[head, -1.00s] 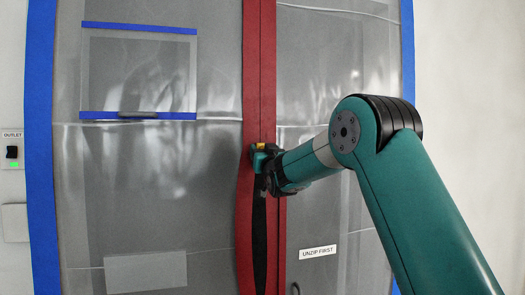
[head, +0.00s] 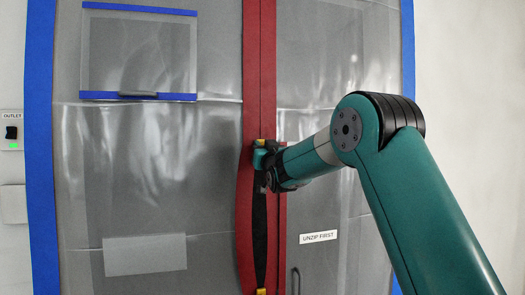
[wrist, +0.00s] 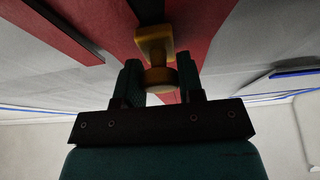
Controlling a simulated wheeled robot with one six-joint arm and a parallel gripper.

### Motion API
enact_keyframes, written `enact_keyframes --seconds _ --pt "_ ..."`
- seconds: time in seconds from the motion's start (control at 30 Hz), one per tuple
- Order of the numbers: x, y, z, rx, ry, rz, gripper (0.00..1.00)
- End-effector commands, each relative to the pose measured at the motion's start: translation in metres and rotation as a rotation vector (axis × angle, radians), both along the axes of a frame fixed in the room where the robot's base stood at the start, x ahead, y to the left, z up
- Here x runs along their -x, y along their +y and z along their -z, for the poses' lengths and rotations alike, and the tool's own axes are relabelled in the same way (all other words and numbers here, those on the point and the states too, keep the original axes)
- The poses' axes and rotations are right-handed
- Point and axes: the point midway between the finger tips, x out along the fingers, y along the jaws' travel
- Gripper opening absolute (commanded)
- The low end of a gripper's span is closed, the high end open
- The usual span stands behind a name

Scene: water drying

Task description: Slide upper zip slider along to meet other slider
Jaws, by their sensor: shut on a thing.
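The upper zip slider (head: 261,142) is a small yellow piece on the red zip strip (head: 262,60), in the middle of the head view. My gripper (head: 262,160) is at it. In the wrist view my gripper (wrist: 161,82) has its two dark fingers on either side of the yellow knob of the upper slider (wrist: 155,42), shut on it. The other slider (head: 261,291), also yellow, shows at the bottom edge of the head view, straight below. A dark open gap (head: 260,235) runs between the two sliders.
Grey plastic sheeting (head: 140,215) hangs on both sides of the strip, with blue tape (head: 41,150) at the edge. An "UNZIP FIRST" label (head: 318,237) is right of the gap. An outlet (head: 11,132) is on the left wall.

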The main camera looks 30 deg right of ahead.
Motion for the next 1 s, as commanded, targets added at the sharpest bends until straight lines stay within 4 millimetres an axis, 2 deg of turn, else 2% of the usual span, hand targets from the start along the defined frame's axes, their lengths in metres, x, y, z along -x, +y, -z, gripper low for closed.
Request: enact_keyframes --seconds 0.03,0.57,1.0 --pt "0.000 0.001 0.023 -0.001 0.000 -0.003 0.00" --pt "0.000 0.001 0.158 -0.001 0.000 -0.003 0.00" --pt "0.000 0.001 0.283 -0.001 0.002 -0.002 0.00"
